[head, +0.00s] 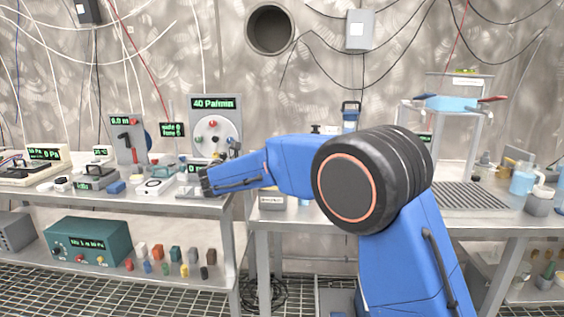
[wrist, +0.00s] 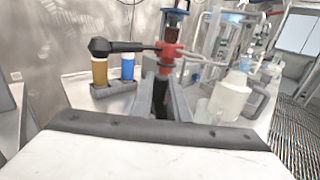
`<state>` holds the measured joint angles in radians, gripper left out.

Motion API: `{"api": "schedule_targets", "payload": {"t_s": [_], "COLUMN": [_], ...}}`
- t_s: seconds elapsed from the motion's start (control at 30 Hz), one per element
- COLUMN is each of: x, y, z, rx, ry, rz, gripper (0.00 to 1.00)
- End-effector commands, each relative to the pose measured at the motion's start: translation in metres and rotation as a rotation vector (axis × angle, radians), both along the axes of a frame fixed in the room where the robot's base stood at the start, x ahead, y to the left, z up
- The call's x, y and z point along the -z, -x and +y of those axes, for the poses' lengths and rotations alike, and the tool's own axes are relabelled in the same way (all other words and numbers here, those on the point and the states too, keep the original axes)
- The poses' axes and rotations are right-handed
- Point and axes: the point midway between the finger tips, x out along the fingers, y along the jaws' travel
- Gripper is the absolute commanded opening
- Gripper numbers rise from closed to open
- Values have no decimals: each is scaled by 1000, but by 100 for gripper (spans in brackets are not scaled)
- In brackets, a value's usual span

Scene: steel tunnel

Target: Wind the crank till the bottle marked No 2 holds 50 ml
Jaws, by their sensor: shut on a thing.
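In the wrist view my gripper (wrist: 163,97) has its two grey fingers close around a dark upright piece below a red fitting. This looks like the crank (wrist: 168,52), with a black arm reaching left from the red part; its exact shape is partly hidden by the fingers. In the head view my gripper (head: 205,182) is at the right end of the left bench, and what it holds is hidden. A cloudy white bottle (wrist: 229,97) stands right of the fingers in the wrist view. I can read no No 2 mark or ml level on any bottle.
A grey holder (wrist: 113,91) with a yellow and a blue cylinder stands left of the fingers. A panel reading 40 Pa/min (head: 214,103) stands behind my gripper. The left bench (head: 150,203) is crowded with small instruments. More glassware stands at the right in the wrist view.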

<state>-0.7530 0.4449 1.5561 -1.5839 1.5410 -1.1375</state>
Motion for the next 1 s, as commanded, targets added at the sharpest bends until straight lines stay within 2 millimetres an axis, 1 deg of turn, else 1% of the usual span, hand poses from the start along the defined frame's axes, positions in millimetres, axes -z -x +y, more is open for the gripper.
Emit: {"api": "schedule_targets", "payload": {"t_s": [0.17,0.2,0.23,0.27,0.73,0.87,1.0], "x": [0,0,0,0,0,-1,-1], "y": [0,0,0,0,0,-1,-3], "z": [0,0,0,0,0,1,5], "rx": [-1,-1,-1,-1,-21,-87,-198], "ry": [-1,-1,-1,-1,-1,-1,0], "rz": [-1,-1,-1,-1,-1,0,0], "gripper": [0,22,30,34,34,34,34]}}
